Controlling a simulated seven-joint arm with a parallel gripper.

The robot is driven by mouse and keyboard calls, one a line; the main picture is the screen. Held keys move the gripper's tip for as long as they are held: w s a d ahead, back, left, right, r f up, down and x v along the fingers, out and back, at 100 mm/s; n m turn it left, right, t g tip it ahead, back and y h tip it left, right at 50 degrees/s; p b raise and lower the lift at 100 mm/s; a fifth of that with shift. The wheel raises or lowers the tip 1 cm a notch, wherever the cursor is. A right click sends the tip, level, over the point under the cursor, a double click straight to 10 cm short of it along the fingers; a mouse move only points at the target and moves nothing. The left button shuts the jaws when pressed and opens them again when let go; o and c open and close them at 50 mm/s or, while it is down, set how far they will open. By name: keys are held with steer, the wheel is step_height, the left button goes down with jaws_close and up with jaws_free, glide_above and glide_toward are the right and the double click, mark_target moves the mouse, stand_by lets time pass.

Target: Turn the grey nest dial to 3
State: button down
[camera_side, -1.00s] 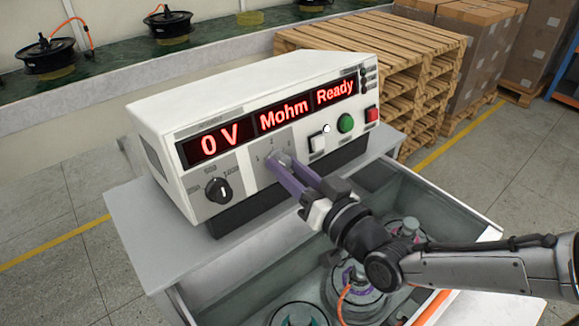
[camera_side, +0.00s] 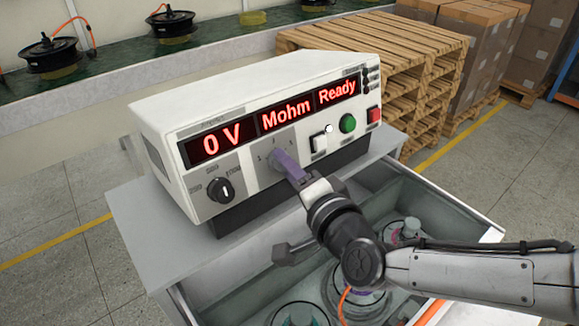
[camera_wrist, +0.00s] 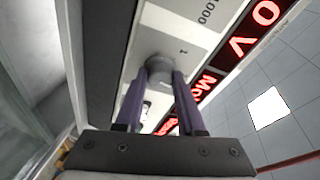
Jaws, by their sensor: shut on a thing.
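The grey nest dial (camera_side: 274,160) is on the front panel of the white tester (camera_side: 235,102), between a black knob and the push buttons. Small position marks surround it; its exact pointer direction is hidden by my fingers. My gripper (camera_side: 282,157) reaches it from the front right with its purple fingers shut on it. In the wrist view the round grey dial (camera_wrist: 160,68) sits between the two fingertips of my gripper (camera_wrist: 160,80), one on each side. The tester's red displays read 0 V, Mohm and Ready.
The black knob (camera_side: 220,190) is left of the dial. A white switch (camera_side: 318,143), a green button (camera_side: 347,123) and a red button (camera_side: 373,115) are to its right. Below my arm is an open grey drawer (camera_side: 455,205) with several round motors. Wooden pallets (camera_side: 370,45) stand behind.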

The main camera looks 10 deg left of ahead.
steer(key=shift+w+r+m+g+h, duration=0.15)
steer(key=shift+m+g, duration=0.2)
steer(key=shift+m, duration=1.2)
steer(key=shift+s+r+m+g+h, duration=0.1)
steer(key=shift+m+g+h, duration=0.15)
steer(key=shift+m, duration=1.35)
steer(key=shift+w+r+m+g+h, duration=0.1)
steer(key=shift+m+g, duration=0.3)
steer(key=shift+m, duration=1.15)
steer(key=c, duration=0.5)
jaws_free()
steer(key=shift+f, duration=0.1)
steer(key=v, duration=0.7)
steer(key=shift+s, duration=0.25)
